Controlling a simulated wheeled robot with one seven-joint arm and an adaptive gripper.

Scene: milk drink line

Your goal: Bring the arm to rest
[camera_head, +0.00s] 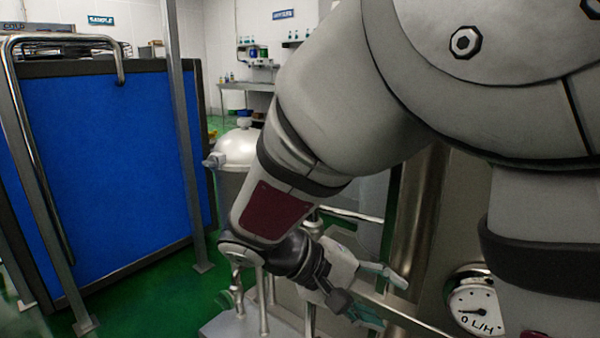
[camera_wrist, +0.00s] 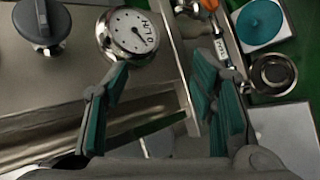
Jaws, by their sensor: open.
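My arm crosses the head view from the upper right down to the lower middle. My gripper (camera_head: 384,298) is at its end, low in the picture, in front of steel equipment. In the wrist view my gripper (camera_wrist: 160,95) shows its teal-padded fingers spread wide, with nothing between them. A round flow gauge (camera_wrist: 130,35) marked L/H lies beyond the left finger. The same gauge (camera_head: 476,304) is at the lower right of the head view, right of my gripper and apart from it. My arm hides part of the equipment behind it.
A large blue panel (camera_head: 115,175) in a metal frame stands at the left. A domed steel tank (camera_head: 237,148) stands behind my arm. A black knob (camera_wrist: 42,22) and a teal round part (camera_wrist: 260,22) lie near the gripper. Green floor (camera_head: 150,292) is open at the lower left.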

